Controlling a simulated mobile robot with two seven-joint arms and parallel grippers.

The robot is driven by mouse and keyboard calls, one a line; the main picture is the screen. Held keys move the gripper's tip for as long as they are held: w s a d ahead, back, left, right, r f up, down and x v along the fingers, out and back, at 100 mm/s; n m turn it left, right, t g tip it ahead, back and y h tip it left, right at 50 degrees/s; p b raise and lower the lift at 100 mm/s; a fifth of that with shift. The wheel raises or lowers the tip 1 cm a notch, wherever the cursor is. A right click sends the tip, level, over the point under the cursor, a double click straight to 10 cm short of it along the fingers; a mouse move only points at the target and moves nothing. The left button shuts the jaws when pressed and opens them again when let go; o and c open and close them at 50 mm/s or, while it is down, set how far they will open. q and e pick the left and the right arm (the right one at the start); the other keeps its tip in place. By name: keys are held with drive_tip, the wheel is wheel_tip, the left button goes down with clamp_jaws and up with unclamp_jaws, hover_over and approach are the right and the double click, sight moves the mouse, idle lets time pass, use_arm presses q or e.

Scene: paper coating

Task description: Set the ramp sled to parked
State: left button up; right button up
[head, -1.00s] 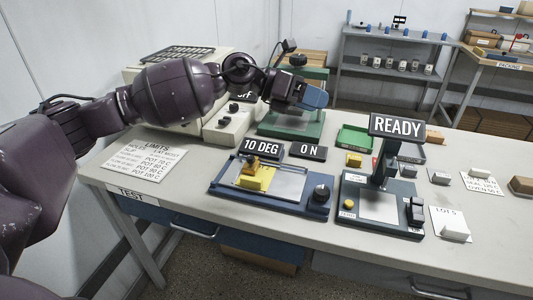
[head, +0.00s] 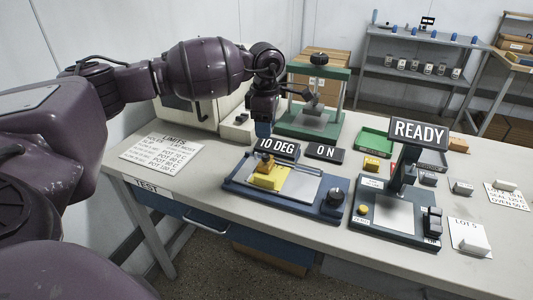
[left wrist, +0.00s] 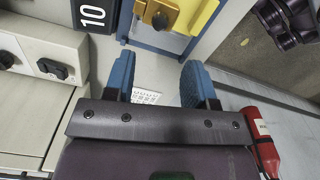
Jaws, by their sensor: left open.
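The ramp sled (head: 266,181) is a yellow block with a brass-coloured knob (head: 267,163) on top. It sits toward the left end of the blue-framed ramp (head: 238,186), behind which stand signs reading 10 DEG and ON. In the left wrist view the sled (left wrist: 203,14) and its knob (left wrist: 161,14) show at the top edge, beyond the fingertips. My left gripper (head: 263,131) points down behind the 10 DEG sign, above the table and apart from the sled. In the left wrist view its blue fingers (left wrist: 159,82) are open with nothing held. My right gripper is not in view.
The 10 DEG sign (head: 277,148) and ON sign (head: 325,152) stand just behind the ramp. A green frame (head: 318,90) stands behind them. A device with a READY sign (head: 419,133) stands to the right. A limits sheet (head: 163,147) lies at left.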

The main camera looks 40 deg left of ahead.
sight(266, 155)
use_arm(q)
wheel_tip(266, 155, down, 9)
drive_tip(key=shift+f+b, duration=0.2)
drive_tip(key=shift+b, duration=0.2)
drive_tip(key=shift+c, duration=0.2)
clamp_jaws()
